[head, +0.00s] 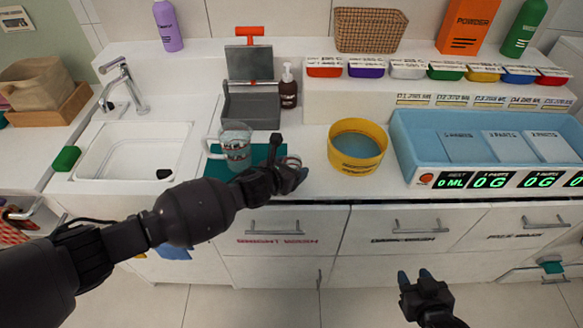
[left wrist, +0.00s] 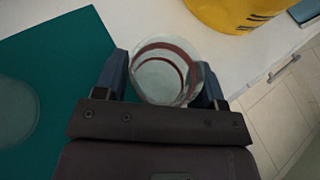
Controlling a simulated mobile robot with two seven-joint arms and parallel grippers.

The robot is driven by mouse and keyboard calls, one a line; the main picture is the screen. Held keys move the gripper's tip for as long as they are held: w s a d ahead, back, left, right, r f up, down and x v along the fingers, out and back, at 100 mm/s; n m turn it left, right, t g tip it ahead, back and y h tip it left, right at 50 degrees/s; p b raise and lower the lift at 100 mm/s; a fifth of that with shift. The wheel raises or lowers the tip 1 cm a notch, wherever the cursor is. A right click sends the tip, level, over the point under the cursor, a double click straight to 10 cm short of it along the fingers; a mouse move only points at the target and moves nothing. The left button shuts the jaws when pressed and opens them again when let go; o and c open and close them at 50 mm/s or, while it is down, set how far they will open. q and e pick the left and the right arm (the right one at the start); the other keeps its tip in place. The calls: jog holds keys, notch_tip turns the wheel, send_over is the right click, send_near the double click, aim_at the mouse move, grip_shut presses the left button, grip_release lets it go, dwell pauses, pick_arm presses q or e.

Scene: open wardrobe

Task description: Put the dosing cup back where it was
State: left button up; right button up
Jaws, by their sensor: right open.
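The dosing cup (left wrist: 165,75) is a small clear cup with dark red rings, seen from above in the left wrist view. My left gripper (head: 293,174) has one finger on each side of it and appears shut on it. In the head view the cup (head: 292,161) is partly hidden by the gripper, near the counter's front edge, right of the teal mat (head: 216,170). I cannot tell whether it touches the counter. My right gripper (head: 415,280) is open and empty, low in front of the drawers.
A clear jug (head: 235,143) stands on the teal mat. A yellow round tub (head: 357,146) is right of my left gripper, then a blue tray (head: 425,140) with displays. A sink (head: 135,150) is at left. Grey bin (head: 251,110) and pump bottle (head: 288,88) stand behind.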

pick_arm(q)
jog(key=shift+o, duration=1.2)
jog(key=shift+r, duration=0.15)
jog(key=p+v, duration=0.1)
jog(key=v, duration=1.1)
